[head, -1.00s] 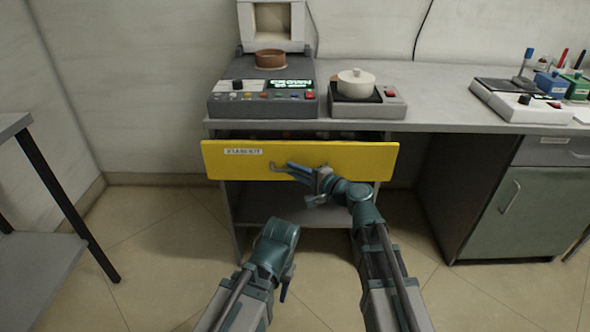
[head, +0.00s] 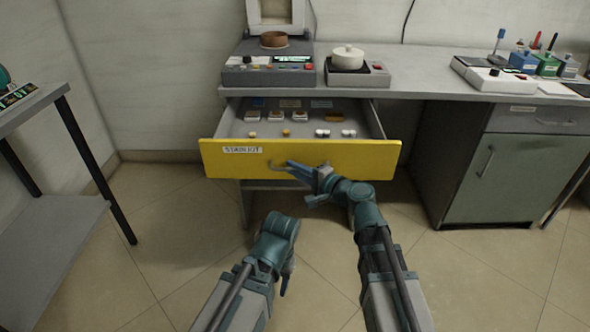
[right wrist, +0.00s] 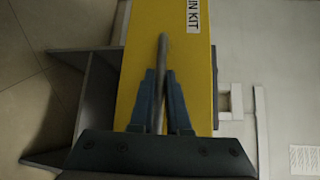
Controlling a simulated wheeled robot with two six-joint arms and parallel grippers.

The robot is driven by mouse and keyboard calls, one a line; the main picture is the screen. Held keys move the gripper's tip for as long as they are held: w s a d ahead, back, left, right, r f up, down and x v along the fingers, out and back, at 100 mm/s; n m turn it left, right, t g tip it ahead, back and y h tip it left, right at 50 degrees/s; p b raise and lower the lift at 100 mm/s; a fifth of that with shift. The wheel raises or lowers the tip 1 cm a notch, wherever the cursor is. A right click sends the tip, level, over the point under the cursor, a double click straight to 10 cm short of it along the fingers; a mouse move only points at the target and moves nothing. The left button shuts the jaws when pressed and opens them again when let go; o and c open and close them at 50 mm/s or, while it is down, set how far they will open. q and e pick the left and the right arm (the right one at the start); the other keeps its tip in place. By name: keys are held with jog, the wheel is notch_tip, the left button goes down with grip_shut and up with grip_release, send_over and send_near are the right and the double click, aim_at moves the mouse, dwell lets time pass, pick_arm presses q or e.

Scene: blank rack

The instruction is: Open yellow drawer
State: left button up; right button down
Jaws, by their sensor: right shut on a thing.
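The yellow drawer (head: 350,158) is pulled out from under the grey bench, and its grey inside shows in the head view. Its yellow front (right wrist: 190,70) with a "STAIN KIT" label also shows in the right wrist view. My right gripper (head: 290,165) is shut on the bar handle of the drawer front. In the right wrist view its two fingers (right wrist: 165,100) close around the grey handle (right wrist: 163,50). My left gripper (head: 287,285) hangs low in front of the drawer, its fingers mostly hidden behind its own wrist.
Several small white, yellow and brown items (head: 297,116) lie in the drawer. A grey device (head: 268,72) and a hotplate with a white pot (head: 348,57) stand on the bench (head: 425,80). A green cabinet (head: 495,175) is at right, a side table (head: 50,95) at left. Floor in front is clear.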

jog(key=c, duration=0.9)
grip_release()
